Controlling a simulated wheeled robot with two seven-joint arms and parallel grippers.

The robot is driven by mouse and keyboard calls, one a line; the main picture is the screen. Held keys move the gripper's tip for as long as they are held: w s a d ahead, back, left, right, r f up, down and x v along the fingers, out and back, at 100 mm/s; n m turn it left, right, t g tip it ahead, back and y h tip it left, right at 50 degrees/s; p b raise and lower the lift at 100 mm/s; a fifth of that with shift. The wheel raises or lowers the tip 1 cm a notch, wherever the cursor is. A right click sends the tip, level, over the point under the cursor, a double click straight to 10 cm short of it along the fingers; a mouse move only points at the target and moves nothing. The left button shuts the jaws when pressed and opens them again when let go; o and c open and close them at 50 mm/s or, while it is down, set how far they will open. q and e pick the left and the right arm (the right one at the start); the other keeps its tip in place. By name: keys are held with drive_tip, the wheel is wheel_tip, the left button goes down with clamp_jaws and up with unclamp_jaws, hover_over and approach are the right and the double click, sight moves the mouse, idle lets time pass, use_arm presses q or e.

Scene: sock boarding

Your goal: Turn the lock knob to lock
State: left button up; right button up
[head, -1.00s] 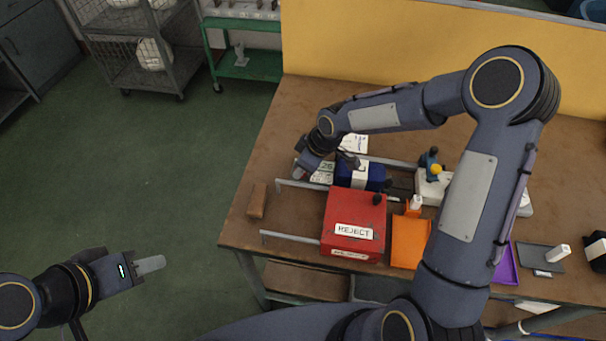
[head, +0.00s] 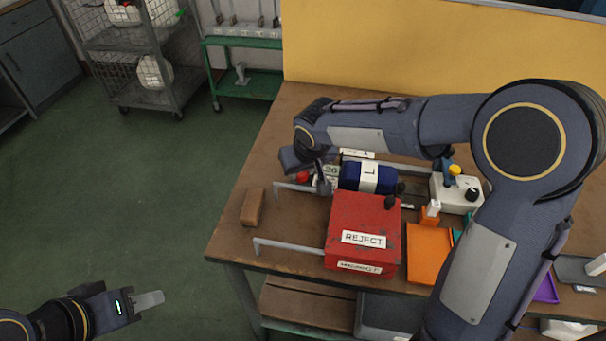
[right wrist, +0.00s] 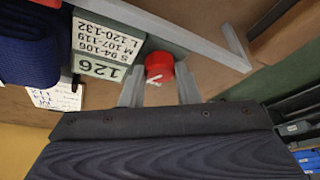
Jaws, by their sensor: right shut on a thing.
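The lock knob is a small red cap with a white mark (right wrist: 158,68), beside a green label plate reading 126 (right wrist: 100,66) in the right wrist view. In the head view the red knob (head: 302,177) shows in part under my right gripper (head: 313,182), at the left end of the board fixture. My right gripper's two fingers stand on either side of the knob and are shut on it. My left gripper (head: 148,301) hangs over the floor at lower left, away from the table; its fingers are seen edge-on.
A red REJECT box (head: 362,222) stands in front of the fixture, with an orange tray (head: 428,255) at its right. A dark blue roll labelled L (head: 352,176) lies beside my right wrist. A brown block (head: 252,207) sits near the table's left edge.

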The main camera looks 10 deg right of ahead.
drive_tip(key=shift+m, duration=0.4)
drive_tip(key=o, duration=1)
drive_tip(key=shift+c, duration=0.2)
drive_tip(key=shift+d, duration=0.1)
